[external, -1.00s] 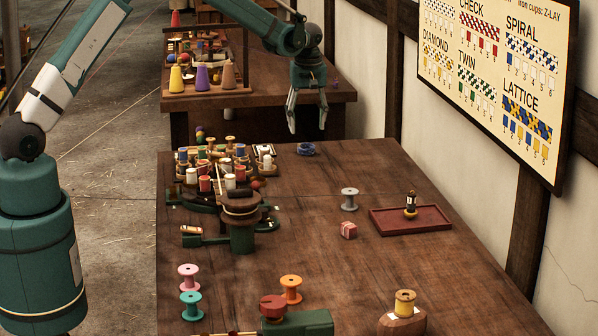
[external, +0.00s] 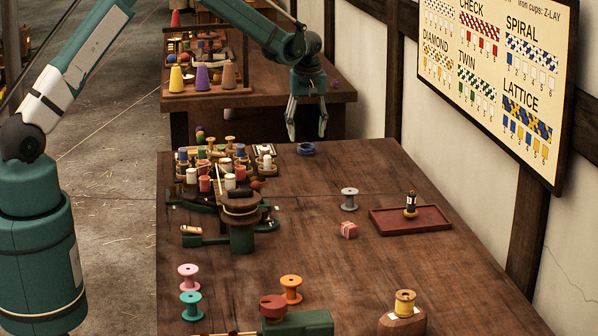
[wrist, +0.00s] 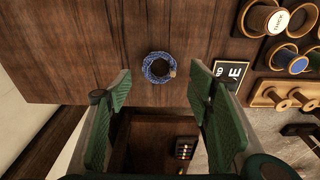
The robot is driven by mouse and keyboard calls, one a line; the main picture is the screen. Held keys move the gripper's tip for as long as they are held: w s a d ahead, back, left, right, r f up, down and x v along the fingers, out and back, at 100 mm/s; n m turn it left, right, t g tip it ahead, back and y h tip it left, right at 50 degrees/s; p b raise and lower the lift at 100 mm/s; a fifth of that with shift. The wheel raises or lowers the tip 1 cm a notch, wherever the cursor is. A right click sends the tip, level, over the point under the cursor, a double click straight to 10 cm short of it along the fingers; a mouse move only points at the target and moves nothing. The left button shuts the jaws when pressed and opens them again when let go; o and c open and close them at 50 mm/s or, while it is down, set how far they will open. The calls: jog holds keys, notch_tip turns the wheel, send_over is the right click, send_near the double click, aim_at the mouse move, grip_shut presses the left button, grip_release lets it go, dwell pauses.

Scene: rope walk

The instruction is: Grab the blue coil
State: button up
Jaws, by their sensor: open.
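The blue coil (external: 306,148) lies flat on the wooden table near its far edge. In the wrist view the coil (wrist: 159,68) is a braided blue ring with a small tan patch on its right side. My gripper (external: 307,136) is open and empty, pointing down above the table's far edge. In the wrist view the green-padded fingers (wrist: 160,88) are spread wide, with the coil ahead of and between the line of their tips, not touched by either finger.
A braiding machine with many bobbins (external: 228,178) stands left of the coil. A small dark sign (wrist: 230,75) lies near the coil. A grey spool (external: 349,199), pink block (external: 348,230) and red tray (external: 385,226) are nearer. The table around the coil is mostly clear.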

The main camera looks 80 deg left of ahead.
aim_at(306, 145)
jog(key=shift+f, duration=0.1)
jog(key=shift+a+f+b, duration=0.15)
jog(key=shift+f+b, duration=0.05)
jog(key=shift+f, duration=1.05)
jog(key=shift+a+f+b, duration=0.15)
jog(key=shift+f+b, duration=0.05)
jog(key=shift+f, duration=1.05)
jog(key=c, duration=1)
